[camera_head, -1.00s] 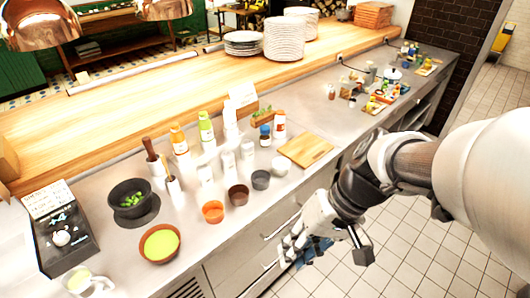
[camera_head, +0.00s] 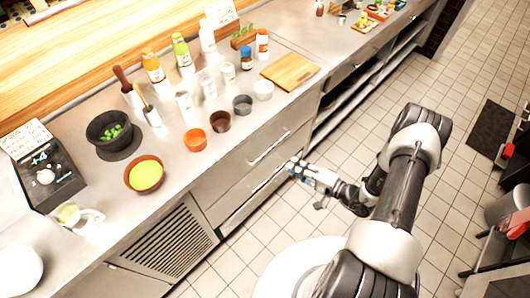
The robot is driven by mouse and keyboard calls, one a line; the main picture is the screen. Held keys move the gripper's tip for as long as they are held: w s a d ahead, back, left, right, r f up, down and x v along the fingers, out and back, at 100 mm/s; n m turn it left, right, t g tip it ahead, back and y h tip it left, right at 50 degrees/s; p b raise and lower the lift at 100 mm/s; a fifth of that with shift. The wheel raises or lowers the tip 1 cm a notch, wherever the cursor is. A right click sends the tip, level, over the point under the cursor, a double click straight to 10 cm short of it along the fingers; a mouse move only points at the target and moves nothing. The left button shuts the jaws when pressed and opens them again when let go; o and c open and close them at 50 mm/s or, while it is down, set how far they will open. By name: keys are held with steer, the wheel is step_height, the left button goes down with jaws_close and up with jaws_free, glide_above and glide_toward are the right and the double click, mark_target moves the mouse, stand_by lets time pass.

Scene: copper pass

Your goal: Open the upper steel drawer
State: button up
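The upper steel drawer (camera_head: 237,163) is in the counter front, left of the picture's middle. Its long bar handle (camera_head: 268,148) is in plain view, and the drawer looks closed. A lower steel drawer (camera_head: 237,195) with a similar handle is below it and also looks closed. My gripper (camera_head: 292,167) is in front of the drawer fronts, at their right side, pointing left. In the picture its tip is below the upper handle's right end and near the lower handle's right end. Contact is unclear. The fingers are too small to tell open from shut.
The steel counter (camera_head: 205,110) above holds bottles, small bowls and a wooden board (camera_head: 290,71). A vented panel (camera_head: 170,243) is left of the drawers, and open shelves (camera_head: 350,88) are to the right.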

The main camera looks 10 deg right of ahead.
step_height(320, 180, down, 4)
steer(key=s+r+m+h, duration=0.1)
steer(key=b, duration=0.4)
glide_toward(265, 153)
steer(key=shift+t, duration=0.4)
steer(key=x, duration=0.6)
steer(key=f+x, duration=0.1)
steer(key=x, duration=0.3)
steer(key=shift+a, duration=0.1)
jaws_close()
